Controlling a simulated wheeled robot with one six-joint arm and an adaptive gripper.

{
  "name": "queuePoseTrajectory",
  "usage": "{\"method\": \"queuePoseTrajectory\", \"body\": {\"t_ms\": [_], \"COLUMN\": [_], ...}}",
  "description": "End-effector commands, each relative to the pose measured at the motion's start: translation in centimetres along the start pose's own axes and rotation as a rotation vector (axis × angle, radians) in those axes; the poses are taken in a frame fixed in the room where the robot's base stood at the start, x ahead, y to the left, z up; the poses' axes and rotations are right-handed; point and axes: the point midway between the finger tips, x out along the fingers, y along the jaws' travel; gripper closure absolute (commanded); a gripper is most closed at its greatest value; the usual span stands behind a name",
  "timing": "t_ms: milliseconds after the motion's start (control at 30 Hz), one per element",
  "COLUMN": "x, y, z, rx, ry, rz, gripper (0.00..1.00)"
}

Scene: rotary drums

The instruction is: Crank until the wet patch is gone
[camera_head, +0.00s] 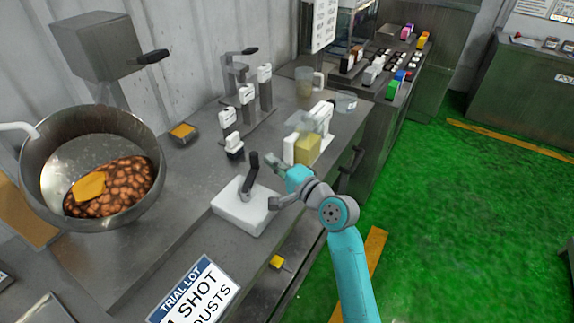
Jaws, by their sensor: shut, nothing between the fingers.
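A steel drum (40,165) is tilted open at the left and holds brown lumps (125,185). A flat orange-yellow patch (89,187) lies on the lumps; I cannot tell whether it is the wet patch. A white box (240,212) stands on the bench in front of the drum, with a grey crank arm (249,188) and a black upright handle (253,163). My gripper (270,160) is shut and empty, just right of the black handle and apart from it. My wrist hides part of the bench edge.
Behind stand dispensers with white labels (247,95), a jug (306,82) and a clear container with yellow contents (306,148). A grey box with a black lever (150,57) rises behind the drum. A sign (197,292) is at the front. The green floor (450,220) is open at right.

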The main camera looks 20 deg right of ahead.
Motion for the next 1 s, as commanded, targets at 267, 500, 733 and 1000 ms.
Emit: {"method": "queuePoseTrajectory", "body": {"t_ms": [267, 500, 733, 1000], "x": [0.8, 0.8, 1.1, 2.3], "y": [0.0, 0.0, -0.1, -0.1], "z": [0.8, 0.8, 0.8, 1.0], "rx": [0.000, 0.000, 0.000, 0.000], "ry": [0.000, 0.000, -0.024, -0.154], "rz": [-0.001, -0.001, -0.002, -0.002], "gripper": [1.00, 1.00, 1.00, 1.00]}}
